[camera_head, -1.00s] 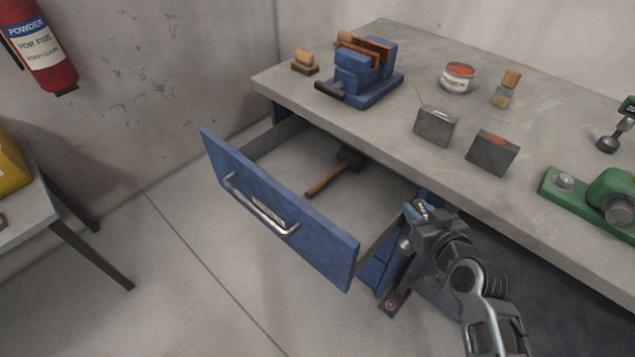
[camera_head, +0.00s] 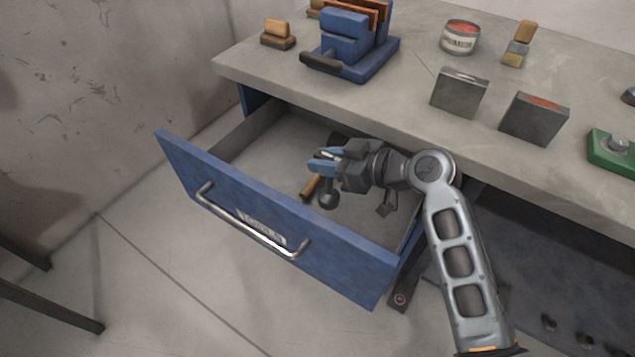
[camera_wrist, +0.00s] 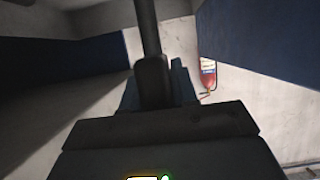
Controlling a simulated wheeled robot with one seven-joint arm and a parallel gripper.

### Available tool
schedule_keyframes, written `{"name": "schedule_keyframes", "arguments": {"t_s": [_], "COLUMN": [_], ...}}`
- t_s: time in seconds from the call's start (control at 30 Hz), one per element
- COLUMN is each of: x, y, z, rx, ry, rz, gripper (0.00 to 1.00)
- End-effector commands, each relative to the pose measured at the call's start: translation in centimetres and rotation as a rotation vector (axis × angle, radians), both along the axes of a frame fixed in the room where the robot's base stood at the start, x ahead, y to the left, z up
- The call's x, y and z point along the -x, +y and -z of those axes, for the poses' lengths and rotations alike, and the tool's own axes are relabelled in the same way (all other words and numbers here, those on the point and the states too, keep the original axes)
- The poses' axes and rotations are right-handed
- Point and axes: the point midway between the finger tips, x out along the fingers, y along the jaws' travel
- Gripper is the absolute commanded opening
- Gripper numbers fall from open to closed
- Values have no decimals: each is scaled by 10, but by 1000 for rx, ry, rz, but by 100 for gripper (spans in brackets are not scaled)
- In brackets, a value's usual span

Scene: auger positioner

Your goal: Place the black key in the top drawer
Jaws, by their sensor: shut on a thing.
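The blue top drawer (camera_head: 285,230) is pulled out from under the grey workbench. My gripper (camera_head: 325,166) has blue fingertips and is over the drawer's interior, behind its front panel. It is shut on the black key (camera_head: 328,196), whose dark rounded end hangs below the fingers in the head view. In the wrist view the key shows as a dark rod (camera_wrist: 149,35) rising from the fingers. The part between the fingers is hidden. I cannot tell how high the key is above the drawer floor.
A hammer's wooden handle (camera_head: 310,188) lies in the drawer, partly hidden by my gripper. The drawer floor to the left is clear. On the bench (camera_head: 415,90) are a blue vise (camera_head: 348,55), a can (camera_head: 461,37) and two grey blocks.

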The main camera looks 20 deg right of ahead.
Motion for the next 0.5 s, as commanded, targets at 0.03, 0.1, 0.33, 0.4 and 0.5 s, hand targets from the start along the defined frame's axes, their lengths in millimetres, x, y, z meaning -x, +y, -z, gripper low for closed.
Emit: {"name": "schedule_keyframes", "arguments": {"t_s": [0.03, 0.1, 0.33, 0.4, 0.5], "x": [1, 1, 0, 0, 0], "y": [0, 0, -1, -1, -1], "z": [10, 23, 47, 51, 61], "rx": [-1, -2, -1, -1, 0], "ry": [3, 4, 0, 0, 3], "rz": [1, 2, 4, 4, 4], "gripper": [0, 0, 0, 0, 0]}}
